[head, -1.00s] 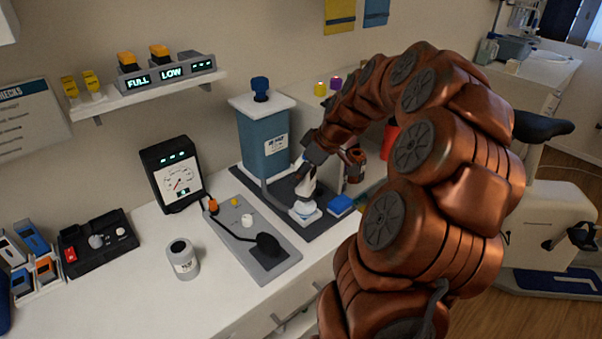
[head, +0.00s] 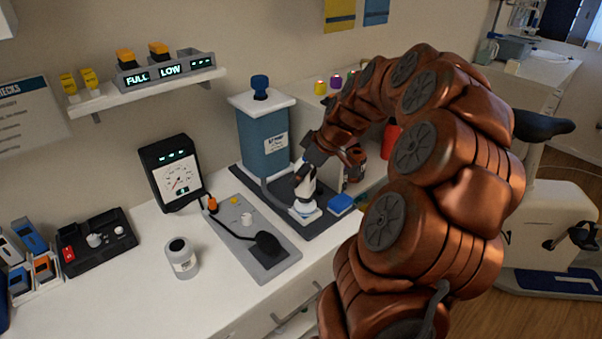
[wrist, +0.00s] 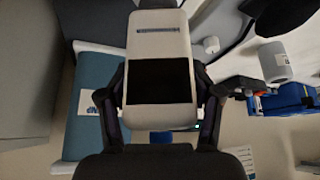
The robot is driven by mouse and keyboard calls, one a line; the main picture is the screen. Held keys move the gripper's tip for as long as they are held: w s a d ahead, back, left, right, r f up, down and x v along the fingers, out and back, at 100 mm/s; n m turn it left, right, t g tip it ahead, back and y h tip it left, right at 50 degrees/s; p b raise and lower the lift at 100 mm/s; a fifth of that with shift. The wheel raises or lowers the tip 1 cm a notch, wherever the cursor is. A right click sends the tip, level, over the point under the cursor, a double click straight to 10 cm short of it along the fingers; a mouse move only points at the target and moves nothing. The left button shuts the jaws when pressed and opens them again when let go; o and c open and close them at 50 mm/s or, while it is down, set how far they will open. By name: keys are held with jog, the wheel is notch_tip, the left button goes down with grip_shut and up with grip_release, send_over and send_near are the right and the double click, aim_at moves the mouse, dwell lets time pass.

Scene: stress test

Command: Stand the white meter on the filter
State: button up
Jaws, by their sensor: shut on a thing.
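The white meter (wrist: 160,110), a rounded upright slab with a black screen, sits between the fingers of my gripper (wrist: 160,95) in the wrist view. In the head view my gripper (head: 307,178) is shut on it, low over the dark mat on the counter. A low white piece with a blue edge (head: 304,214) lies on the mat directly below; it looks like the filter. I cannot tell whether the meter touches it, as the fingers hide part of the meter.
A blue tank with a white lid (head: 262,140) stands behind the gripper. A blue block (head: 340,204) lies close on the right. A grey panel with a black cable (head: 262,262) lies left of the mat. A gauge (head: 172,176) and a white jar (head: 182,258) stand further left.

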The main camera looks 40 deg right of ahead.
jog(key=shift+f+b, duration=0.65)
jog(key=shift+f, duration=0.15)
dwell(0.4)
jog(key=o, duration=1.4)
jog(key=shift+c, duration=0.2)
jog(key=v, duration=1.2)
jog(key=shift+a, duration=0.1)
